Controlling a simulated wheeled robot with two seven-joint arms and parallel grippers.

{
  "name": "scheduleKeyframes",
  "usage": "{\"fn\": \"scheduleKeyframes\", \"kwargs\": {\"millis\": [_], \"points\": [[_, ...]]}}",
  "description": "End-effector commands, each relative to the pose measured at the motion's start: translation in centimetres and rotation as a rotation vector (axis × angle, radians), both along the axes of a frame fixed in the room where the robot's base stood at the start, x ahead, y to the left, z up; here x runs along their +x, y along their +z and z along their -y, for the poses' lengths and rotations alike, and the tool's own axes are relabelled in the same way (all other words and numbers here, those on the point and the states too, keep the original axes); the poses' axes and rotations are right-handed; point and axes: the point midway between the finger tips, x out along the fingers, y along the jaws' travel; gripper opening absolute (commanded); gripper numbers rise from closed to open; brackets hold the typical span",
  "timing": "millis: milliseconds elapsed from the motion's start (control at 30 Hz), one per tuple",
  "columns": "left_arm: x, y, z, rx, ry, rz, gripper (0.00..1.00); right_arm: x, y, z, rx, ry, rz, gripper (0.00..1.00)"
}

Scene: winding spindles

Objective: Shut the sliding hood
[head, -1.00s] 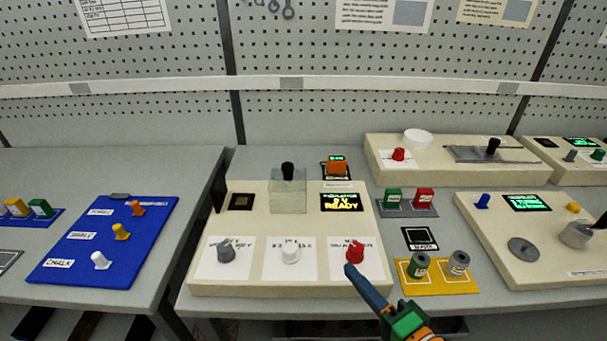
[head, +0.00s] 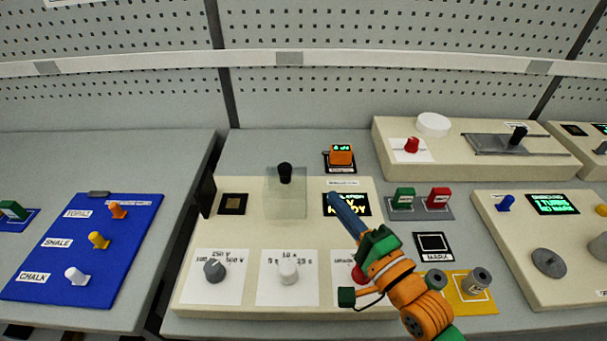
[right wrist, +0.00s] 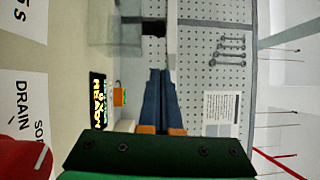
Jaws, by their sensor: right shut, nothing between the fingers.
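The sliding hood (head: 286,198) is a clear box with a black knob (head: 285,173) on top, on the cream tester (head: 200,280). It stands to the right of a dark square socket (head: 233,204), which is uncovered. My right gripper (head: 332,197) is shut and empty. Its blue fingertips are right of the hood and apart from it, in front of the display (head: 358,207), which they partly hide. My left gripper is not in view.
A grey knob (head: 214,270) and white knob (head: 288,271) are at the tester's front; my arm mostly hides the red knob. An orange device (head: 340,155) stands behind the display. Green (head: 403,198) and red (head: 438,198) blocks stand to the right. A dark upright panel (head: 208,196) is at the tester's left edge.

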Motion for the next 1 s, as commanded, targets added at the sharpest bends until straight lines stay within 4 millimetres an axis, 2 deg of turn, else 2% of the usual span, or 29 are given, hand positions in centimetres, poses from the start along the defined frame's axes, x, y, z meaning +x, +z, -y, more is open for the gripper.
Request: {"fn": "scheduleKeyframes", "kwargs": {"millis": [233,400,500,900,1000], "points": [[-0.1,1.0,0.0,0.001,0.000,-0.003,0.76,4.7,0.6,-2.7,-0.001,0.001,0.002,0.00],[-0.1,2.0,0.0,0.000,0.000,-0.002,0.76,5.1,0.7,-5.4,0.002,0.000,-0.001,0.00],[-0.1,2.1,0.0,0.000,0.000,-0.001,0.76,5.3,0.7,-6.1,0.000,0.000,0.000,0.00],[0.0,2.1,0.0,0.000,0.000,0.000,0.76,5.4,0.5,-6.4,-0.001,-0.001,0.000,0.00],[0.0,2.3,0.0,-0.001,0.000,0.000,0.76,5.4,0.6,-7.0,0.001,-0.001,-0.002,0.00]]}}
